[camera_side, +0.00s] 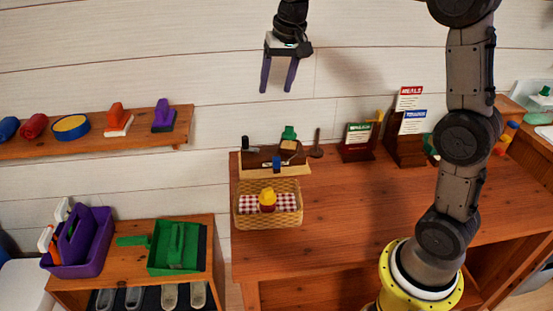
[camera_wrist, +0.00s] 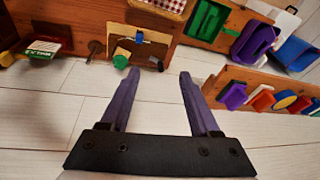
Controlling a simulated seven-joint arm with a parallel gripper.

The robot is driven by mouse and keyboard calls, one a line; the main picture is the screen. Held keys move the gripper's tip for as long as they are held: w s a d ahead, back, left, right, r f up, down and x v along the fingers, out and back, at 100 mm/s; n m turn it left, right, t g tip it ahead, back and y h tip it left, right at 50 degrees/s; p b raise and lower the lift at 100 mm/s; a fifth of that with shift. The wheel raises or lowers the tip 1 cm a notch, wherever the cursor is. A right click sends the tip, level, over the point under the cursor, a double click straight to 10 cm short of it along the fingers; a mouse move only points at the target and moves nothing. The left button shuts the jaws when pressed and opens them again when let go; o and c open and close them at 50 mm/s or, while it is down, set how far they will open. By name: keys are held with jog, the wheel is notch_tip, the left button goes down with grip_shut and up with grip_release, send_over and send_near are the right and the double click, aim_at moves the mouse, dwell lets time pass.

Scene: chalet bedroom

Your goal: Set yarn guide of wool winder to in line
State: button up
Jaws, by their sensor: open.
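My gripper (camera_side: 277,88) is open and empty, pointing down, high above the back left of the wooden table. In the wrist view its two purple fingers (camera_wrist: 159,74) are apart with nothing between them. A small wooden device (camera_side: 262,158), which seems to be the wool winder, stands at the table's back left edge. It carries a black knob, a green part (camera_side: 289,132) and a blue piece (camera_side: 276,163). In the wrist view the device (camera_wrist: 148,48) lies beyond the fingertips, with the green part (camera_wrist: 122,58) and blue piece (camera_wrist: 139,37). I cannot tell which part is the yarn guide.
A wicker basket (camera_side: 241,214) with a yellow-red jar stands just in front of the device. A wooden spoon-like item (camera_side: 317,150) and card holders (camera_side: 357,150) stand to its right. A wall shelf (camera_side: 150,132) is at left. The table's middle is clear.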

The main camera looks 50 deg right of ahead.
jog(key=w+d+f+m+g, duration=0.1)
jog(key=w+d+f, duration=0.2)
jog(key=f, duration=0.2)
jog(key=w+d+f+g, duration=0.1)
jog(key=w+d+f, duration=0.15)
jog(key=f, duration=0.25)
jog(key=g, duration=0.1)
send_over(277, 158)
notch_tip(277, 158, down, 8)
jog(key=shift+m+y, duration=0.3)
jog(key=shift+m, duration=0.1)
notch_tip(277, 158, down, 13)
jog(key=shift+w+f, duration=0.1)
grip_shut()
dwell(0.4)
